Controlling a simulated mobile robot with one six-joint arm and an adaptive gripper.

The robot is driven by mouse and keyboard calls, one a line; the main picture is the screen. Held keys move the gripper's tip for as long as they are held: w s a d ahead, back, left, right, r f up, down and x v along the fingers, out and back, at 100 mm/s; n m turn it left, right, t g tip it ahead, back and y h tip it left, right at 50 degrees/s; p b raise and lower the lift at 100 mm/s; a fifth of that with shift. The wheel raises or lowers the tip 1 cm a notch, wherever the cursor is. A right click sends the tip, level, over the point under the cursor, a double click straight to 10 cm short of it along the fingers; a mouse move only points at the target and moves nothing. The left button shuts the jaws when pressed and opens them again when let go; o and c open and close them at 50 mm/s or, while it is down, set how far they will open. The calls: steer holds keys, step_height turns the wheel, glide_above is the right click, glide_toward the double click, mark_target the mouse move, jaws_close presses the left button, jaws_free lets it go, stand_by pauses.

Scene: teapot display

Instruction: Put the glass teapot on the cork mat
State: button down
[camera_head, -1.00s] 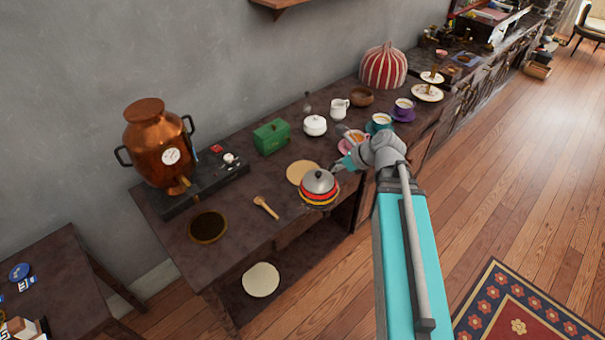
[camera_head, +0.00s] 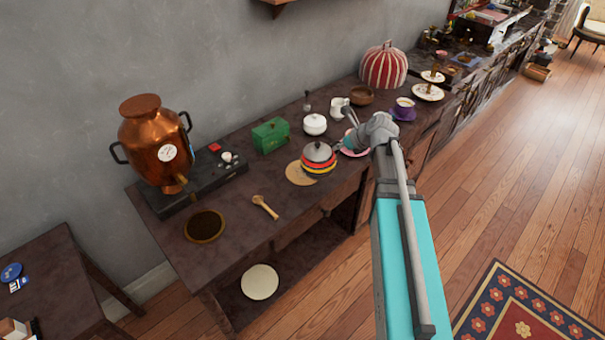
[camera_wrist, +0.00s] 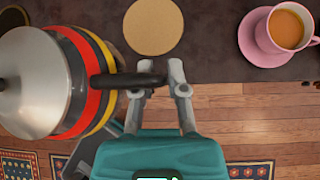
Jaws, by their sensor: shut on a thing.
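The teapot (camera_head: 318,162) has a grey metal lid and red, yellow and black bands; I cannot see clear glass on it. It also fills the left of the wrist view (camera_wrist: 45,85). My gripper (camera_wrist: 155,92) is shut on its dark handle (camera_wrist: 128,80). The pot looks upright and raised above the tabletop. The round tan cork mat (camera_head: 297,175) lies flat on the table, partly hidden behind the pot in the head view. In the wrist view the mat (camera_wrist: 153,25) lies up and right of the pot, its top cut off.
A pink cup and saucer (camera_wrist: 262,38) stand right of the mat. A green box (camera_head: 270,136), white sugar bowl (camera_head: 315,124) and white jug (camera_head: 339,108) stand behind. A wooden scoop (camera_head: 265,207) and round dark tray (camera_head: 205,226) lie left. The copper urn (camera_head: 156,145) is farther left.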

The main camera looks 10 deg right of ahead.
steer(key=w+a+f+b, duration=0.2)
steer(key=w+f+b, duration=0.7)
steer(key=w, duration=0.4)
steer(key=shift+a, duration=0.25)
stand_by(0.4)
steer(key=shift+w+f+b, duration=0.4)
steer(key=shift+f+b, duration=1.6)
